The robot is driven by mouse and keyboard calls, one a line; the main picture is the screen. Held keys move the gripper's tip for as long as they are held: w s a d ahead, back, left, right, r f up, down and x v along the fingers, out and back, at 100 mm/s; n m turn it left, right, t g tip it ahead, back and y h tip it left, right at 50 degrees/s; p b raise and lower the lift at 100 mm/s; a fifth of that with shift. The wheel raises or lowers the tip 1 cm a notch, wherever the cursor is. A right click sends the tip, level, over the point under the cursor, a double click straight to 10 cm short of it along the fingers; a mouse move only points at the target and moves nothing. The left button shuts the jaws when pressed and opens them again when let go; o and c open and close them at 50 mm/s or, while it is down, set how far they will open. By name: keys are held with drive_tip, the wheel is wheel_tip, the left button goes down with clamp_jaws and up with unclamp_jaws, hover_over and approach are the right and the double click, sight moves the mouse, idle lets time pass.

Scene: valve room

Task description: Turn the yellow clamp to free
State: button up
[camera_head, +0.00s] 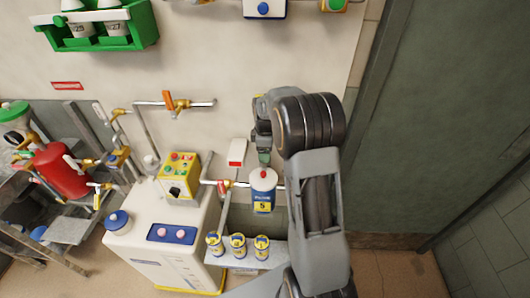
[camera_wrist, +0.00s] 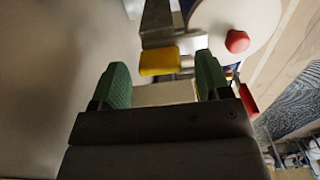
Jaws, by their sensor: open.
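The yellow clamp (camera_wrist: 160,60) shows in the wrist view as a small yellow block at the end of a grey metal bracket. It lies between and just beyond the two green fingertips of my gripper (camera_wrist: 163,80), with gaps on both sides. The jaws are apart and hold nothing. In the head view my gripper (camera_head: 264,157) is at the wall, just above a white canister (camera_head: 263,184) with a red knob and a blue-yellow label marked 5. The canister's top also shows in the wrist view (camera_wrist: 224,19).
A white cabinet (camera_head: 155,242) with a yellow button box (camera_head: 179,178) stands left of the canister. Several small labelled cans stand on a ledge (camera_head: 249,252) below it. A pipe with an orange-handled valve (camera_head: 169,101) is on the wall. The wall at right is bare.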

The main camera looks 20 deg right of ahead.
drive_tip(key=shift+f, duration=0.75)
drive_tip(key=shift+c, duration=0.5)
drive_tip(key=c, duration=0.8)
